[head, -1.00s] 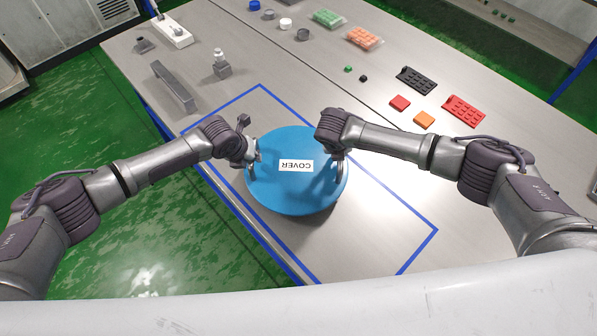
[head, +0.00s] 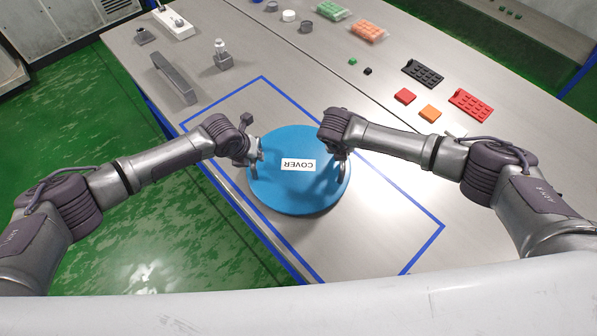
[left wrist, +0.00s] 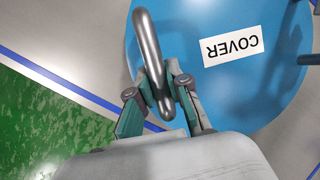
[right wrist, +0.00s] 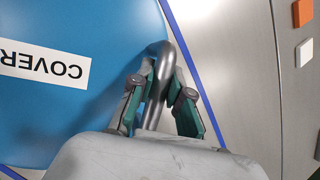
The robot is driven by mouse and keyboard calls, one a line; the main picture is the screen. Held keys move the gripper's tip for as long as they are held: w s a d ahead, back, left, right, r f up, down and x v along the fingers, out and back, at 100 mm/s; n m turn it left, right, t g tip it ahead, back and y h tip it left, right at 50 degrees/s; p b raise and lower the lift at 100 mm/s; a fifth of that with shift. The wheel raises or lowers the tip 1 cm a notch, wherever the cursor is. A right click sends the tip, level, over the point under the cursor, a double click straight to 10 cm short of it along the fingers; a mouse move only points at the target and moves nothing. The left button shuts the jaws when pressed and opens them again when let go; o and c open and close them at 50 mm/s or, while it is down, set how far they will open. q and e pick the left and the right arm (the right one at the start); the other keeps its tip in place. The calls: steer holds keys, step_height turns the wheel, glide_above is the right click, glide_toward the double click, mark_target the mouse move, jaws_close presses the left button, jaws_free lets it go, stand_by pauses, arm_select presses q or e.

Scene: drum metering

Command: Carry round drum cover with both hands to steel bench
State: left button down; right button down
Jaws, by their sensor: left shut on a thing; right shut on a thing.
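My left gripper (head: 256,158) is shut on a bent metal handle at the cover's left side; the handle shows in the left wrist view (left wrist: 150,50). My right gripper (head: 343,160) is shut on the matching handle at the right side, seen in the right wrist view (right wrist: 158,85). The cover looks about level.
Blue tape (head: 425,245) marks a rectangle on the bench. A grey bracket (head: 174,78) and a small fixture (head: 222,57) stand beyond it at left. Red (head: 405,97), orange (head: 430,113) and black (head: 422,74) pieces lie at right. Green floor (head: 110,245) lies past the left edge.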

arm_select(q)
steer(key=shift+w+a+f+b, duration=0.1)
steer(key=shift+f+b, duration=0.35)
steer(key=shift+f, duration=0.15)
arm_select(e)
steer(key=shift+w+d+f, duration=0.1)
steer(key=shift+d+f, duration=0.05)
steer(key=shift+f, duration=0.45)
arm_select(q)
steer(key=c, duration=1.5)
jaws_free()
arm_select(e)
steer(key=c, duration=1.5)
jaws_free()
arm_select(q)
steer(key=o, duration=0.4)
steer(key=shift+s+r, duration=0.1)
steer(key=shift+s, duration=0.15)
arm_select(e)
steer(key=o, duration=0.4)
steer(key=shift+s, duration=0.25)
